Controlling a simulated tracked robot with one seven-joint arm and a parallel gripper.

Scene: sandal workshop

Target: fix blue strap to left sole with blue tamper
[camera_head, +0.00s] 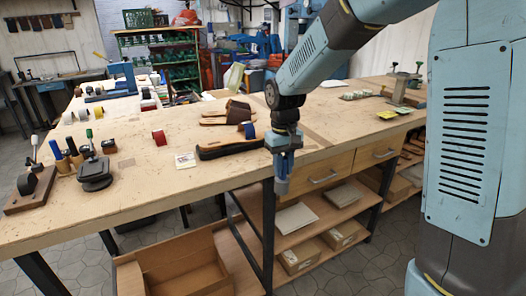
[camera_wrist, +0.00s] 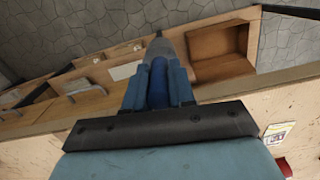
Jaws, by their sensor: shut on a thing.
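My gripper (camera_head: 283,165) is shut on a blue rod-like tool with a grey end, which looks like the blue tamper (camera_wrist: 158,82). It points down, just off the table's front edge and to the right of the near sole. The near sole (camera_head: 222,151), dark with a tan top, lies flat near that edge; I take it for the left sole. The blue strap (camera_head: 248,130) shows at the sole's right end as a small blue band. Whether it is fastened cannot be seen. In the wrist view, neither sole nor strap shows.
A brown sandal (camera_head: 238,111) lies behind the near sole. A red roll (camera_head: 158,138) and a small card (camera_head: 185,160) are to its left. Several handled tools, one with a blue handle (camera_head: 71,145), stand at the table's left. Drawers (camera_head: 322,174) and shelves are under the table.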

